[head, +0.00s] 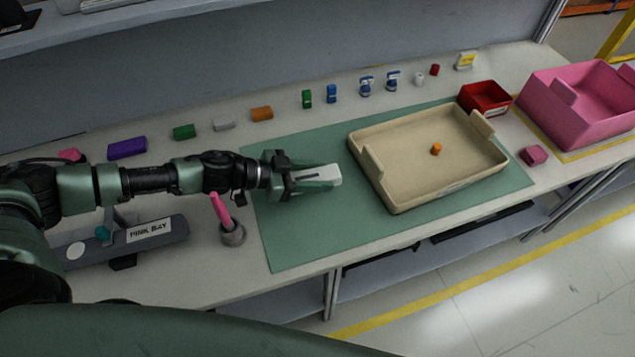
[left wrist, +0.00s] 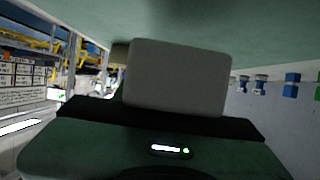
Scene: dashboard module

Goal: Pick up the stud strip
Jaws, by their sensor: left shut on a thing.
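My left gripper (head: 312,180) is over the left part of the green mat, just left of the beige tray. It is shut on a pale grey block (head: 328,174), probably the stud strip, though no studs show. The block sticks out past the fingertips towards the tray. In the left wrist view the same block (left wrist: 178,78) fills the middle, its plain face towards the camera. It looks held above the mat, but the height is hard to tell. My right gripper is not in view.
The beige tray (head: 383,198) on the green mat (head: 285,238) holds a small orange piece (head: 436,149). A red bin (head: 485,98) and a pink bin (head: 578,110) stand right. Several small coloured parts line the back. A grey cup (head: 232,235) with a pink tool stands left.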

